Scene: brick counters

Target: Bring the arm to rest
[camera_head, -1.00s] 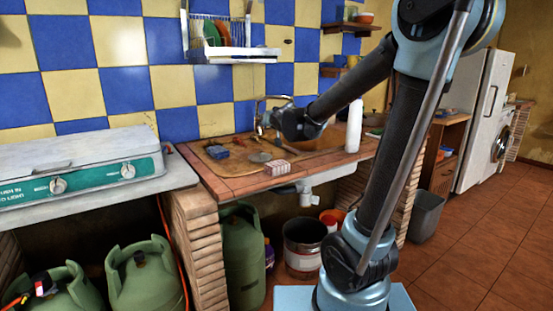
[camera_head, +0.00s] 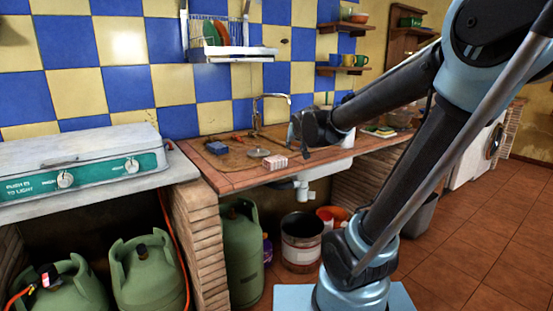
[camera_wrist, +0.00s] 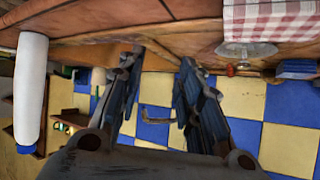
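My gripper (camera_head: 303,130) is at the end of my raised arm, over the sink counter (camera_head: 232,177) in the head view. In the wrist view the two fingers of my gripper (camera_wrist: 158,72) stand apart with nothing between them. The wrist picture is upside down, with the counter along its top. A pink-and-white checkered block (camera_head: 275,162) lies on the counter below and left of my gripper; it also shows in the wrist view (camera_wrist: 270,20). The faucet (camera_head: 256,112) stands behind my gripper and appears beyond the fingers in the wrist view.
A blue object (camera_head: 217,148) lies on the counter. The stove (camera_head: 85,165), gas cylinders (camera_head: 148,275), dish rack (camera_head: 233,55) and bucket (camera_head: 301,242) are around.

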